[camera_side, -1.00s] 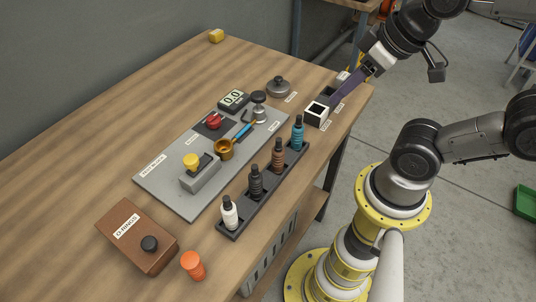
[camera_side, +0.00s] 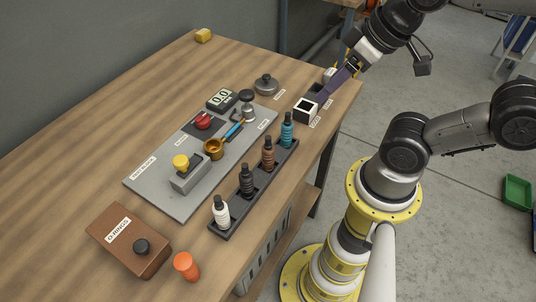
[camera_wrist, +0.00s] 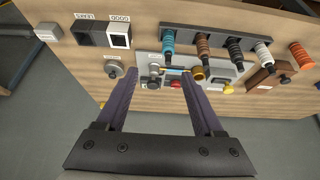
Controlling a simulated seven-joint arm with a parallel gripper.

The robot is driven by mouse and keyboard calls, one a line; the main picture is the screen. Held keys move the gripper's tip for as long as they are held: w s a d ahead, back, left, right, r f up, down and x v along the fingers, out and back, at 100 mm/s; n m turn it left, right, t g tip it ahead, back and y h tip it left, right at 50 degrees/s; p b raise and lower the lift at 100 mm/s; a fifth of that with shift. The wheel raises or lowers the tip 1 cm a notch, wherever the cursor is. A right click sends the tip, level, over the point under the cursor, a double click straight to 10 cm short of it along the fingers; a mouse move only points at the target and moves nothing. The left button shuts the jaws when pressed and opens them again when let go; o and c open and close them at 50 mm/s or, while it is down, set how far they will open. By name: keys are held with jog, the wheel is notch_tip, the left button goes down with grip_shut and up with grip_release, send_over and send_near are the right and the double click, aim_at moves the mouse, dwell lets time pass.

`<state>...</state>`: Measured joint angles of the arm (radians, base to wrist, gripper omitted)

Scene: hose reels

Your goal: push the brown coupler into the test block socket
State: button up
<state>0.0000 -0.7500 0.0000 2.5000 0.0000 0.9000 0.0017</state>
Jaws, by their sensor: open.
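The brown coupler (camera_side: 268,153) stands upright in the dark rack (camera_side: 226,229), between a teal coupler (camera_side: 286,130) and a black one (camera_side: 246,180). It also shows in the wrist view (camera_wrist: 203,45). The grey test block (camera_side: 190,181) with a yellow knob stands on the grey plate (camera_side: 135,184); I cannot make out its socket. It shows small in the wrist view (camera_wrist: 221,88). My gripper (camera_side: 322,97) is over the far right of the table near two bins, away from the coupler. Its long purple fingers (camera_wrist: 158,78) are apart with nothing held between them.
A white-rimmed bin (camera_side: 305,109) and a dark bin (camera_wrist: 89,34) sit near my gripper. The plate holds a red knob (camera_side: 204,120) and a brass cup (camera_side: 213,148). A brown O-rings box (camera_side: 128,241) and an orange piece (camera_side: 186,266) are at the front.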

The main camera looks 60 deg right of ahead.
jog(key=m, duration=0.2)
jog(key=m+g, duration=0.6)
jog(key=m, duration=0.6)
send_over(267, 138)
jog(key=shift+f, duration=0.9)
notch_tip(267, 138, down, 8)
jog(key=shift+f, duration=0.1)
jog(key=shift+n, duration=0.3)
jog(key=shift+d+f, duration=0.2)
jog(key=shift+f, duration=2.5)
